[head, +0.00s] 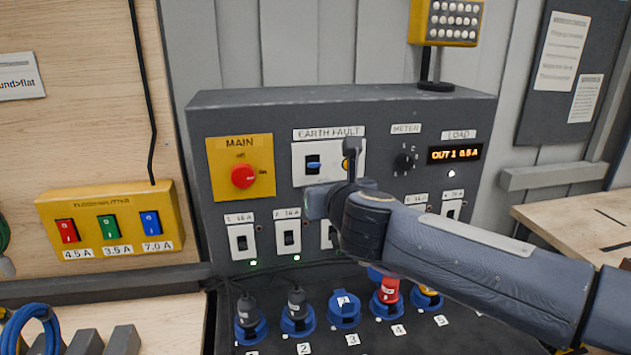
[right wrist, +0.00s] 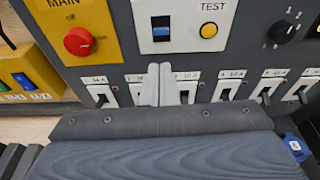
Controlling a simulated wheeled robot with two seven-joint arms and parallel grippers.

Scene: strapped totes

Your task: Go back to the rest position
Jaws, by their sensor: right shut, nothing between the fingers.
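My right arm comes in from the right in the head view, and my right gripper (head: 350,160) is in front of the grey power panel (head: 210,100), below and partly over the earth fault unit (head: 305,175). In the right wrist view its two fingers (right wrist: 170,78) are together, with nothing between them, in front of the row of breaker switches and below the blue earth fault toggle (right wrist: 161,32). Whether the fingertips touch the panel is not clear. The yellow test button (right wrist: 208,31) is to the right of the fingers. My left gripper is not in view.
The red main knob (head: 243,177) is left of my gripper, the meter knob (head: 405,159) right. Sockets (head: 344,309) with several plugs lie below my forearm. A yellow splitter box (head: 165,227) hangs at left. A wooden table (head: 560,215) stands at right.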

